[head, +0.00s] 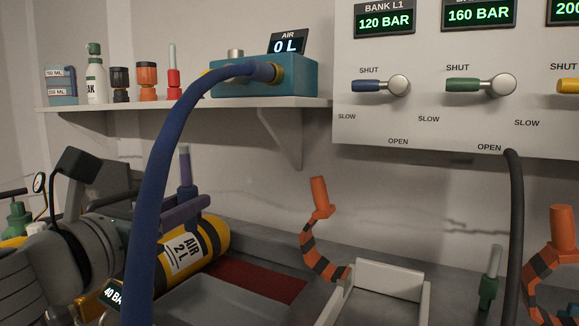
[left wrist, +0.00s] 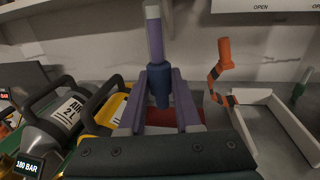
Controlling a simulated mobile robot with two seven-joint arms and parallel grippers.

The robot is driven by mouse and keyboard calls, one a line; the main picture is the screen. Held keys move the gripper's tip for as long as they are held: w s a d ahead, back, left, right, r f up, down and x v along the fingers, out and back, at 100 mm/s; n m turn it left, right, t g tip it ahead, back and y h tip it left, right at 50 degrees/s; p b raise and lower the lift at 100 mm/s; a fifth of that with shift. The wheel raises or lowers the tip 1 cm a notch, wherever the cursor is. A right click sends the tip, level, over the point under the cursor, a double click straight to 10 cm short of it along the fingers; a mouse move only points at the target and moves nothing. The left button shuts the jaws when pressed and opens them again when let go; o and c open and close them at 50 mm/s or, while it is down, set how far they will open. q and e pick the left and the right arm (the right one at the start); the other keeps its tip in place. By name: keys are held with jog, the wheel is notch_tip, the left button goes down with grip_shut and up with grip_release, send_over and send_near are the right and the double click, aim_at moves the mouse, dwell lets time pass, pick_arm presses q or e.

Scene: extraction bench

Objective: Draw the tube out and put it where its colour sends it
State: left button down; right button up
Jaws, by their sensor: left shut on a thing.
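A tube (head: 186,170) with a dark blue lower part and a pale grey-purple upper part stands upright in my left gripper (head: 187,205). In the head view the tube and fingers are in front of the wall, above a yellow cylinder marked AIR 2L (head: 208,248). My right gripper is not in view.
A green-based tube (head: 488,290) stands at the right and a red one (head: 173,80) on the shelf (head: 130,103). A blue hose (head: 150,190) hangs in front. A white open-topped tray (head: 423,295), a dark red mat (head: 262,283) and orange-black striped stalks (head: 312,245) occupy the bench.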

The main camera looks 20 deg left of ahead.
pick_arm(q)
jog(key=shift+n+y, duration=0.3)
jog(key=shift+y, duration=0.3)
jog(key=f+b, duration=0.3)
jog(key=f, duration=0.2)
jog(key=d+f+b, duration=0.1)
jog(key=f+b, duration=0.3)
jog(key=f, duration=0.1)
jog(key=w+d+f+b, duration=0.1)
jog(key=f+b, duration=0.2)
jog(key=f, duration=0.3)
jog(key=shift+b, duration=0.35)
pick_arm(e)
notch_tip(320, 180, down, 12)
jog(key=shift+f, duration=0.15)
pick_arm(q)
jog(key=shift+s+f+b, duration=0.1)
jog(key=shift+f+b, duration=0.4)
jog(key=shift+f, duration=0.15)
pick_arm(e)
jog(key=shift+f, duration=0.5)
pick_arm(q)
jog(key=shift+f, duration=0.1)
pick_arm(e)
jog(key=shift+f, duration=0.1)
